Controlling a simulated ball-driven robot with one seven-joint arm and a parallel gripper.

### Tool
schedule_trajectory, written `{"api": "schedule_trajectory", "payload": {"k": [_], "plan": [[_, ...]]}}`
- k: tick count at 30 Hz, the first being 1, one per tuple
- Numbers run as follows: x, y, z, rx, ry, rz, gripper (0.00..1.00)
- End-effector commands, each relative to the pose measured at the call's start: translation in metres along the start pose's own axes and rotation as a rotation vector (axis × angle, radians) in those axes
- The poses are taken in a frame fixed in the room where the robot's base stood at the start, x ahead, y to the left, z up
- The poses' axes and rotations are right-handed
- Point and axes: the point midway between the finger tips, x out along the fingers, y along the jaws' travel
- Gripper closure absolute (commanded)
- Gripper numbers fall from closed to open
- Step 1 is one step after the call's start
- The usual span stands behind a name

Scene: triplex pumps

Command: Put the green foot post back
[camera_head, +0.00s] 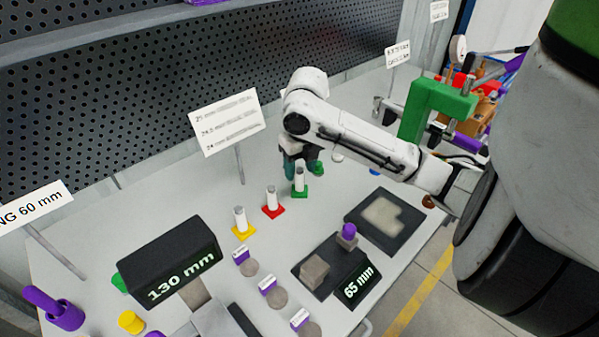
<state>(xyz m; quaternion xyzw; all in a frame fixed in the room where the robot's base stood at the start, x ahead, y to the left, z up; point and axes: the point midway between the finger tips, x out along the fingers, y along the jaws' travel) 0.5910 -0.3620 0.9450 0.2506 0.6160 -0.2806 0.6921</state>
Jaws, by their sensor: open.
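The green foot post (300,182) is a white upright cylinder on a square green foot, standing on the grey table (190,190). My gripper (301,166) is open, fingers pointing down, right at the top of this post. The picture is too small to tell whether the fingers are around the post or just behind it. A similar post with a red foot (272,202) and one with a yellow foot (240,223) stand upright in a row to its lower left.
A sign board (227,122) stands behind the posts. A black 130 mm display (168,262), a 65 mm display (356,283) and a dark tray with a pale recess (360,224) lie nearer. Grey discs with purple-edged labels (249,268) line the front. A green frame (433,108) stands right.

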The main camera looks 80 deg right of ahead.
Motion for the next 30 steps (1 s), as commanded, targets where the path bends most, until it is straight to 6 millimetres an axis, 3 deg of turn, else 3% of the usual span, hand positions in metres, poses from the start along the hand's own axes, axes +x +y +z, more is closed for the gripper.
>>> {"api": "schedule_trajectory", "payload": {"k": [6, 12, 18, 30], "plan": [[-0.049, 0.000, 0.001, -0.003, -0.004, -0.002, 0.49], [-0.081, -0.001, 0.001, -0.002, -0.002, -0.003, 0.49], [-0.093, 0.000, 0.000, -0.001, -0.001, -0.002, 0.49], [-0.094, 0.000, 0.000, 0.000, 0.000, 0.000, 0.49]]}}
